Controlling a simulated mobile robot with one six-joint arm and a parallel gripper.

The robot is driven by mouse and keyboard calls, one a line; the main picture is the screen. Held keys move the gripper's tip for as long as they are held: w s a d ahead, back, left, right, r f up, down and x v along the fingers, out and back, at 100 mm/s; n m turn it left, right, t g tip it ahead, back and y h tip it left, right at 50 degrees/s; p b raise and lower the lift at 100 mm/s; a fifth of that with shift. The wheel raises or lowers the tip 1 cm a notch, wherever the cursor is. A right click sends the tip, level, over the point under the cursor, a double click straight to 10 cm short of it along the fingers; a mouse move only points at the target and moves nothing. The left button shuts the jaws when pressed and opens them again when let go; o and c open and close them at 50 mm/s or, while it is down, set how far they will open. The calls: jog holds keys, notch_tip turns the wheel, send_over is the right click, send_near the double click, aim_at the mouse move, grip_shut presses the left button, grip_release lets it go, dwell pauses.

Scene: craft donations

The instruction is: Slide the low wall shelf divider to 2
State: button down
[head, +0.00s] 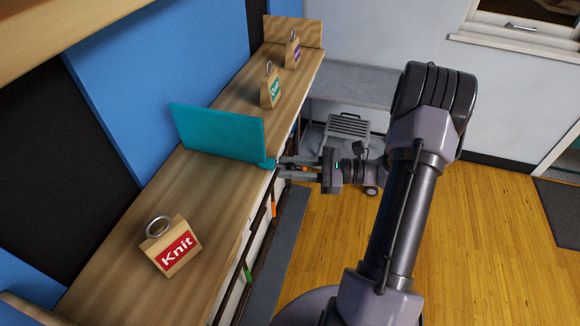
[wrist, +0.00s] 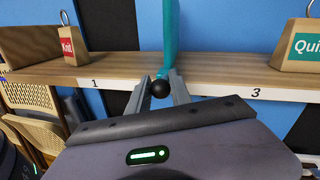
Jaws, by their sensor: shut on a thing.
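The teal divider (head: 220,133) stands upright across the low wooden wall shelf (head: 198,180), between the Knit weight and a teal-labelled weight. My gripper (head: 277,164) is shut on the divider's front end at the shelf's front edge. In the wrist view the divider (wrist: 171,38) rises above my gripper (wrist: 160,86), with a dark round knob (wrist: 160,89) between the fingers. The shelf edge shows label 1 (wrist: 95,83) to the left and label 3 (wrist: 256,92) to the right. The edge between them is hidden by my gripper, and no 2 shows.
The Knit weight (head: 171,246) stands on the near part of the shelf. The teal-labelled weight (head: 271,86) and a purple-labelled one (head: 292,49) stand beyond the divider. A grey table (head: 355,84) is at the back. Folding chairs (wrist: 38,108) lean below the shelf.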

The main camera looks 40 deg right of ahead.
jog(key=shift+a, duration=0.1)
jog(key=c, duration=1.2)
grip_release()
jog(key=p+v, duration=0.1)
jog(key=v, duration=1.6)
jog(key=shift+s+d, duration=0.2)
jog(key=shift+d, duration=0.05)
